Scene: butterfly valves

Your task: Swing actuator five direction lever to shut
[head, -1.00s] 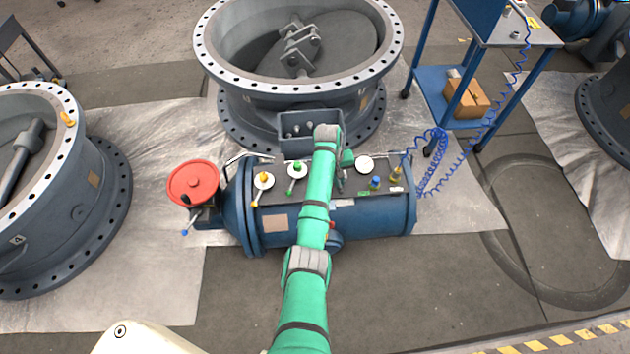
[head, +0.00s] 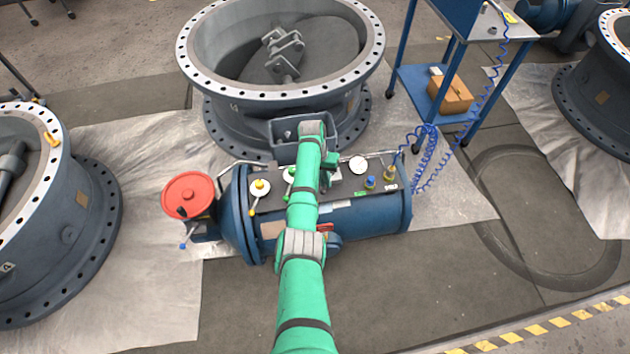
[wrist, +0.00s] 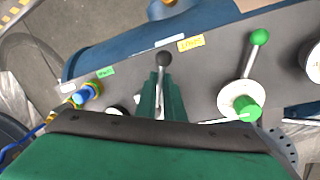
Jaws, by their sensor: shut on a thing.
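The actuator is a blue horizontal cylinder (head: 365,215) with a dark panel along its top, in the middle of the head view. A lever with a black ball knob (wrist: 163,59) rises from the panel in the wrist view. My gripper (wrist: 160,90) has its green fingers closed around this lever's rod, just below the knob. The lever's base is hidden behind the gripper. In the head view my arm covers the lever and most of my gripper. A yellow label (wrist: 191,43) lies beside the knob; its text is too small to read.
A green-knobbed lever (wrist: 259,37) on a white disc stands right of my gripper. Blue and yellow fittings (wrist: 86,94) are to its left. A red handwheel (head: 188,194) is at the cylinder's left end. A large valve ring (head: 215,85) stands behind. Open floor lies in front.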

